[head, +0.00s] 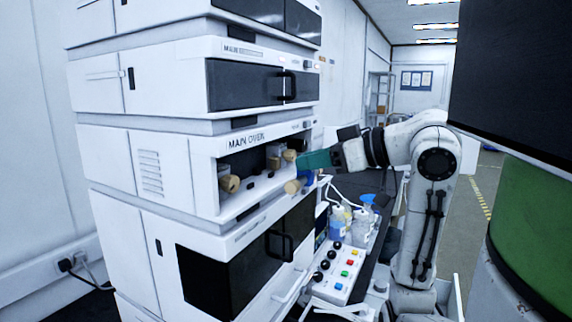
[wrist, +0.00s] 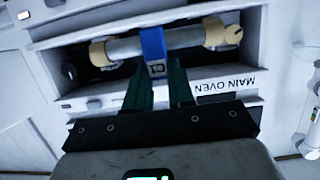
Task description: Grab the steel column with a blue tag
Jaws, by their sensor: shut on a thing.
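The steel column (wrist: 125,49) is a grey cylinder with beige end caps, and a blue tag (wrist: 152,45) wraps its middle. It lies crosswise in front of the open oven compartment in the wrist view. In the head view its beige end (head: 293,187) shows at the lower edge of the opening, just below my gripper. My gripper (wrist: 163,72) has dark green fingers and is shut on the column at the blue tag. The green fingers also show in the head view (head: 313,160). The fingers hide part of the tag.
The open oven compartment (head: 207,200) holds other beige-capped pieces (head: 229,184). More oven units are stacked above and below. Bottles (head: 337,222) and a button box (head: 340,272) stand on the dark bench to the right, below my arm.

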